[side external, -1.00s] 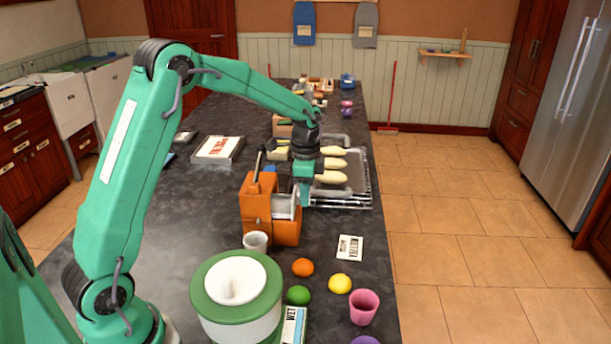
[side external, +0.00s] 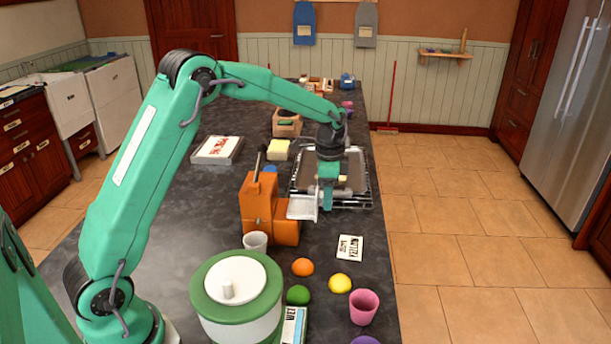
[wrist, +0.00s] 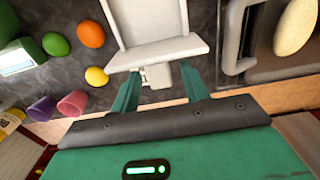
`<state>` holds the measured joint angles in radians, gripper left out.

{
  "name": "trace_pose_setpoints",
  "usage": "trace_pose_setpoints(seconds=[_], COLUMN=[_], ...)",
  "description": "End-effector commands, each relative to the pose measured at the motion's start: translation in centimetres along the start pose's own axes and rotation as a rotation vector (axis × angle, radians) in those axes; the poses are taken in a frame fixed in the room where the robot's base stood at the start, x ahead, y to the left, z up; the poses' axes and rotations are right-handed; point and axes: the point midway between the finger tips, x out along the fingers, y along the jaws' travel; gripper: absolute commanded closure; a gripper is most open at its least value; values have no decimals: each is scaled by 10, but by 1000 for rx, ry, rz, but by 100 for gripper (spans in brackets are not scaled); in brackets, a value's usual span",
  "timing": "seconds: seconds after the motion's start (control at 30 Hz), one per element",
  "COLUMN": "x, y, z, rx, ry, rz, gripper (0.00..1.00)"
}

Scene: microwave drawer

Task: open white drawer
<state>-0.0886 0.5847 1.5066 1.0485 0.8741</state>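The white drawer (side external: 302,207) sticks out to the right from the front of an orange box-like unit (side external: 258,205). In the wrist view, the inside and front panel of the drawer (wrist: 158,52) show at top middle, with a small white handle (wrist: 158,76) on the front. My gripper (side external: 325,203) is at the outer end of the drawer, over the counter. In the wrist view, the two green fingers of my gripper (wrist: 160,86) are apart, one on each side of the handle. Whether either finger touches it is unclear.
A metal rack tray (side external: 358,190) lies behind my gripper; a pale oval thing (wrist: 296,25) shows there. A white cup (side external: 255,241), green-and-white pot (side external: 237,310), orange ball (side external: 302,267), yellow ball (side external: 340,284) and pink cup (side external: 364,307) stand nearer. A card (side external: 350,248) lies on the counter.

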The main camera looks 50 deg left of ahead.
Motion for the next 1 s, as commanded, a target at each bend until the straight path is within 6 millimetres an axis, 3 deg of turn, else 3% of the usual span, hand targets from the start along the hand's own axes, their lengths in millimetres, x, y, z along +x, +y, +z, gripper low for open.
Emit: trace_pose_setpoints(seconds=[0.33,0.8,1.0], x=[-10,-67,-77], y=[0,0,0], z=[0,0,0], rx=[0,0,0], ry=[0,1,0], rz=[-1,-2,0], gripper=[55,55,55])
